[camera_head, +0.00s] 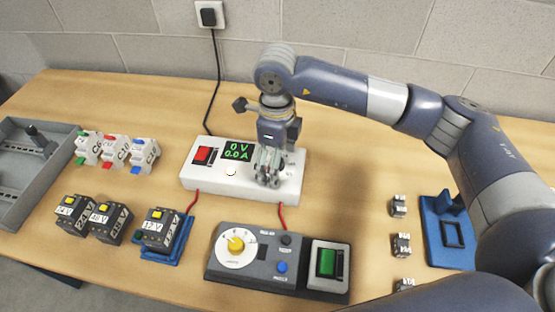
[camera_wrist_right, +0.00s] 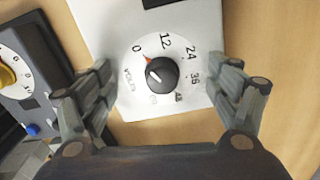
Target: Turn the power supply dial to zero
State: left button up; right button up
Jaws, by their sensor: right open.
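The white power supply (camera_head: 207,178) stands at the back middle of the table. Its green display (camera_head: 238,151) reads 0 V and 0.0 A. In the right wrist view its black dial (camera_wrist_right: 163,75) sits on a face marked 0, 12, 24, 36 and 48. An orange-red mark shows at the knob's edge toward the 0. My right gripper (camera_head: 268,172) points down over the supply's right part and hides the dial in the head view. In the wrist view its fingers (camera_wrist_right: 168,72) are open, one on each side of the dial, apart from it. My left gripper is not visible.
A red switch (camera_head: 203,155) is left of the display. In front lies a dark control box (camera_head: 262,268) with a yellow knob and green switch. Labelled blocks (camera_head: 110,222), a grey tray (camera_head: 30,170) and a blue fixture (camera_head: 447,232) stand around. A black cable (camera_head: 217,80) runs to the wall.

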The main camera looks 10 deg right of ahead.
jog(key=shift+r, duration=0.25)
jog(key=shift+w+r+p, duration=0.15)
jog(key=shift+r+p, duration=0.3)
jog(key=shift+r, duration=0.3)
jog(key=shift+r+p, duration=1.15)
jog(key=shift+r, duration=1.65)
jog(key=shift+f, duration=0.1)
